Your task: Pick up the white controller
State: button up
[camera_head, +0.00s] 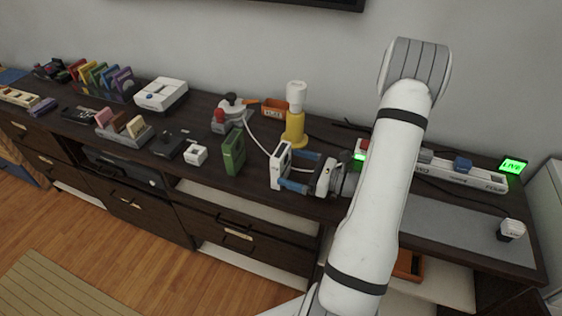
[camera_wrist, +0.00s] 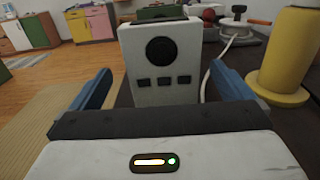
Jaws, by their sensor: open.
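The white controller (camera_head: 280,166) stands upright on the dark wood console top. In the wrist view its white face (camera_wrist: 160,98) shows a black round pad and a row of three dark buttons. My gripper (camera_head: 292,170) is open, its blue fingers pointing left in the head view. In the wrist view my gripper (camera_wrist: 165,76) has one finger on each side of the controller, with a visible gap on both sides. The controller's far side is hidden in the wrist view.
A green case (camera_head: 233,150) stands upright just beyond the controller. A yellow and white bottle-like object (camera_head: 295,118) stands close behind, also at right in the wrist view (camera_wrist: 287,55). A white cable (camera_head: 260,142) runs nearby. The console's front edge is close.

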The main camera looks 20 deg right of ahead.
aim_at(275, 161)
jog(key=shift+x, duration=3.2)
jog(key=shift+w+d, duration=0.15)
jog(key=shift+c, duration=0.4)
jog(key=c, duration=1)
